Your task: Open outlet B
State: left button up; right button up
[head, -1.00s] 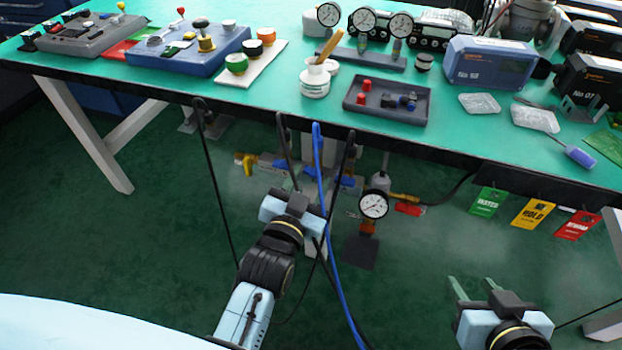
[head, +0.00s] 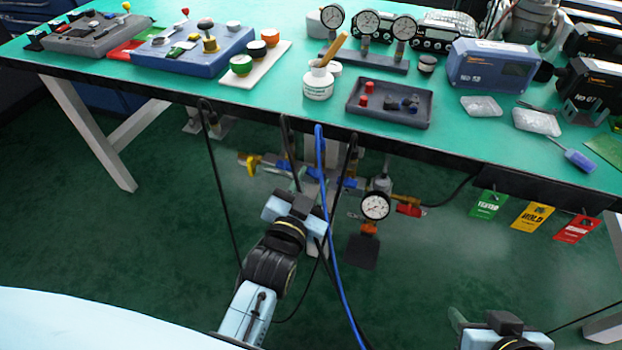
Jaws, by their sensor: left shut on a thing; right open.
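A pipe manifold hangs under the front edge of the bench. It carries a yellow handle (head: 246,162) at its left end, a blue handle (head: 283,165), another blue handle (head: 350,183) and a red handle (head: 409,210) low on the right. Which one is outlet B I cannot read. My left gripper (head: 296,182) reaches up to the manifold between the two blue handles and is shut on a part there. Its fingertips and the held part are mostly hidden by the gripper and hoses. My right gripper (head: 470,316) is open and empty, low at the right, away from the manifold.
Black hoses and a blue hose (head: 327,240) hang beside my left gripper. A white-faced gauge (head: 376,206) sits right of it. Green (head: 488,205), yellow (head: 531,215) and red (head: 576,228) tags hang from the bench (head: 440,150). Floor at left is clear.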

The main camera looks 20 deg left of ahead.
pick_arm(q)
jog(key=shift+r+m+p, duration=0.1)
jog(key=shift+m+p, duration=0.8)
pick_arm(e)
jog(key=s+d+f+g+h, duration=0.1)
jog(key=s+d+f+g, duration=0.2)
jog(key=s+g, duration=0.3)
pick_arm(q)
jog(key=m+p, duration=0.4)
jog(key=m, duration=0.1)
jog(key=shift+m, duration=0.4)
jog(key=m, duration=0.2)
jog(key=shift+m, duration=2.2)
pick_arm(e)
jog(key=d+f+h, duration=0.1)
jog(key=d+f, duration=0.3)
jog(key=f, duration=0.8)
jog(key=shift+t, duration=0.4)
jog(key=shift+s+a+r, duration=0.1)
pick_arm(q)
jog(key=o, duration=0.7)
